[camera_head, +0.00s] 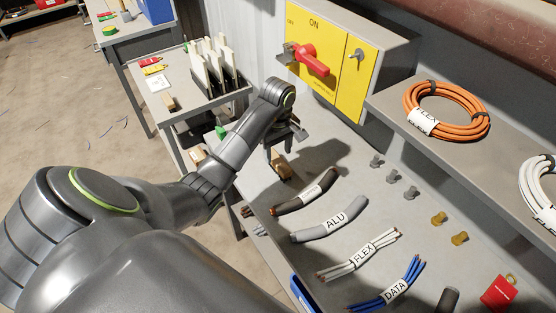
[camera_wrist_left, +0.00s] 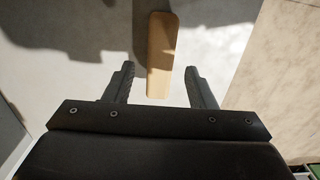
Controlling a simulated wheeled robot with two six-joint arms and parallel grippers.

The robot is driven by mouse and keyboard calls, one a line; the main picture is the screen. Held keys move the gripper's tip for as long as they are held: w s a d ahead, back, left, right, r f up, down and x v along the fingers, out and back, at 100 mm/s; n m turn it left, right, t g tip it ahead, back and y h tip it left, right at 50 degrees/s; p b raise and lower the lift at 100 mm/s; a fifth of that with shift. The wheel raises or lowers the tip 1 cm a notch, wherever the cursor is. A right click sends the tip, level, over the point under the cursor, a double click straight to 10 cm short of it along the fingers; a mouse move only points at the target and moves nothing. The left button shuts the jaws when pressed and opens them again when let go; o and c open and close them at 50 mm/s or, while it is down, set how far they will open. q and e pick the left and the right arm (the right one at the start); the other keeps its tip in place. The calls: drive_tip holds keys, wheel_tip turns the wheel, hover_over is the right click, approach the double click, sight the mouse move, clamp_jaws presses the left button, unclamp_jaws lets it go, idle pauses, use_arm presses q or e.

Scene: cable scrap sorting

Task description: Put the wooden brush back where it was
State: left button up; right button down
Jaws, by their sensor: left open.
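The wooden brush shows in the left wrist view as a plain light-brown wooden piece (camera_wrist_left: 162,45) on a grey surface. Its near end reaches between the fingertips in the picture, with a gap on both sides. My left gripper (camera_wrist_left: 159,72) is open and holds nothing. In the head view the left gripper (camera_head: 279,157) is over the left end of the grey workbench, with the wooden piece (camera_head: 283,167) partly hidden by it. No bristles can be made out. My right gripper is not in view.
Cable bundles labelled ALU (camera_head: 330,228), FLEX (camera_head: 360,255) and DATA (camera_head: 390,291) lie right of the gripper. A yellow switch box (camera_head: 330,50) with a red handle is behind. A side table (camera_head: 200,104) holds upright boards. Orange cable (camera_head: 446,110) lies on a shelf.

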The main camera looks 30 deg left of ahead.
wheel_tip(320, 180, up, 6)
drive_tip(key=p, duration=0.5)
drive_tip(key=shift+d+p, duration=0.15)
drive_tip(key=shift+p, duration=0.25)
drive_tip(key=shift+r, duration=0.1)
